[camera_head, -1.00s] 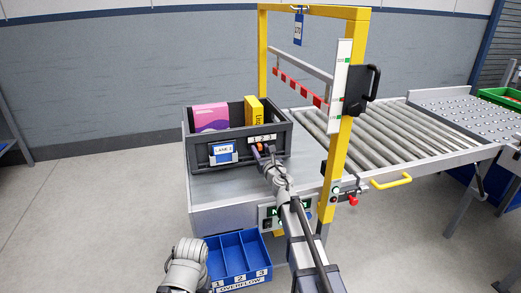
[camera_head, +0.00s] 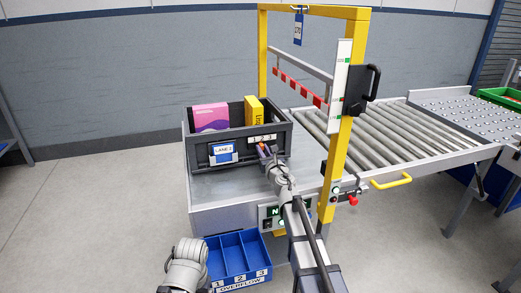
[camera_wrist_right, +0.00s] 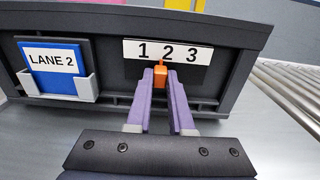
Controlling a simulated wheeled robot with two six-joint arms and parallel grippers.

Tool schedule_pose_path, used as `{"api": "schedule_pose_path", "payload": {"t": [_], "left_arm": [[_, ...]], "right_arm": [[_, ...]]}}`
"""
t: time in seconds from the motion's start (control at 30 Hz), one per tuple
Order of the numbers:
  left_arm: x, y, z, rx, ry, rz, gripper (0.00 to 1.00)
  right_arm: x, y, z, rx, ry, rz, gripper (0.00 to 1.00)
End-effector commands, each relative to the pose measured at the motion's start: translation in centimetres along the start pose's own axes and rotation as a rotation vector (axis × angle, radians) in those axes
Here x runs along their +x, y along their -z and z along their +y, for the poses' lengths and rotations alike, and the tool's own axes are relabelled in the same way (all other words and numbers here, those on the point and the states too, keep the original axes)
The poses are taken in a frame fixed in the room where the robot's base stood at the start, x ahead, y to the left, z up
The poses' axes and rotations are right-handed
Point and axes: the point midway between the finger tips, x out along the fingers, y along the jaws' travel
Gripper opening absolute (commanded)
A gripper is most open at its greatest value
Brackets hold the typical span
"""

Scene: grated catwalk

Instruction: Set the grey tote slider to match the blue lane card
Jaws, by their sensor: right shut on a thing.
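The grey tote (camera_head: 230,170) stands on the conveyor end in the head view, and its front wall (camera_wrist_right: 112,85) fills the right wrist view. A blue card (camera_wrist_right: 55,72) in a clear holder on that wall reads LANE 2; it also shows in the head view (camera_head: 222,153). Beside it a white strip (camera_wrist_right: 167,52) reads 1 2 3. The orange slider knob (camera_wrist_right: 159,74) is below the 2, slightly left of its middle. My right gripper (camera_wrist_right: 160,85) is shut on the knob with its purple fingers. The fingers of my left gripper are not in view.
A pink-purple box (camera_head: 210,117) and a yellow box (camera_head: 253,112) stand in the tote. A yellow frame (camera_head: 334,172) rises to the right of my right gripper. A blue overflow bin (camera_head: 238,258) is below. Rollers (camera_head: 390,135) extend right.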

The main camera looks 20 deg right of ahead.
Motion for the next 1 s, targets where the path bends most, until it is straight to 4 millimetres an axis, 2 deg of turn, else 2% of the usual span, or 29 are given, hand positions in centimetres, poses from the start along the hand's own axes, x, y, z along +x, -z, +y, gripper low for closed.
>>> {"api": "schedule_pose_path", "payload": {"t": [0.87, 0.9, 1.0], "left_arm": [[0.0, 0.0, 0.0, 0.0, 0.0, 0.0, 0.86], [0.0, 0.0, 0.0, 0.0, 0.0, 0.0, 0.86], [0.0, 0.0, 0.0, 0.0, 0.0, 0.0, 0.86]], "right_arm": [[-0.01, 0.0, -0.79, 0.0, -0.001, 0.0, 0.02], [-0.01, 0.0, -0.79, 0.0, 0.0, 0.0, 0.24], [-0.01, 0.0, -0.8, 0.0, 0.0, 0.0, 0.36]]}}
